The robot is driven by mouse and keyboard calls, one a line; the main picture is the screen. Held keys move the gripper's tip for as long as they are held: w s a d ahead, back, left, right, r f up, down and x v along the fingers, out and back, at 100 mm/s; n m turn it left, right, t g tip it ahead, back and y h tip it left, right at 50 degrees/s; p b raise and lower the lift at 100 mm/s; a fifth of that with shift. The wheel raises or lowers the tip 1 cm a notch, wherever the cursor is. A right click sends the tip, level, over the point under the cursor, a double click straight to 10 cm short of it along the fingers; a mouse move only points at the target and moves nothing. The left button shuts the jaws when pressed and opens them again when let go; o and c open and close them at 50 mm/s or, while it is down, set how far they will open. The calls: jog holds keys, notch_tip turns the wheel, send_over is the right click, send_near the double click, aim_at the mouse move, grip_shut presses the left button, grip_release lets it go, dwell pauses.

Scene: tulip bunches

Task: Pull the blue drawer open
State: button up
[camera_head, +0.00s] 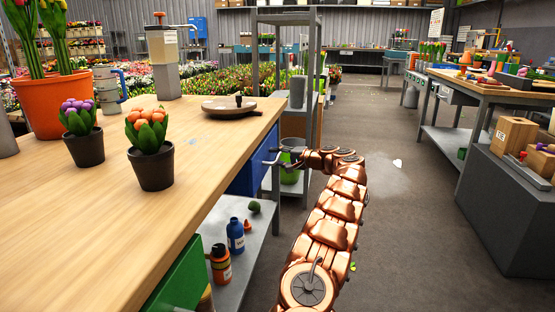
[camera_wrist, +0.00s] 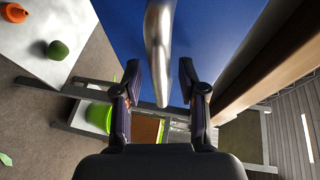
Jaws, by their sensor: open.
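The blue drawer (camera_head: 246,172) sits under the wooden worktop at its far right end; its front shows in the wrist view (camera_wrist: 215,35) as a broad blue panel. A metal bar handle (camera_wrist: 160,50) stands out from the blue front. My gripper (camera_wrist: 161,82) is open, with one finger on each side of the handle's end; I cannot tell whether either finger touches it. In the head view my gripper (camera_head: 270,156) is at the drawer front, small and partly lost against it. The drawer looks closed.
A green drawer (camera_head: 180,277) is nearer under the same worktop (camera_head: 215,150). A green bucket (camera_head: 290,172) stands behind my arm. The floor to the right is open.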

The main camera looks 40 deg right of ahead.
grip_shut()
dwell(0.3)
dwell(0.4)
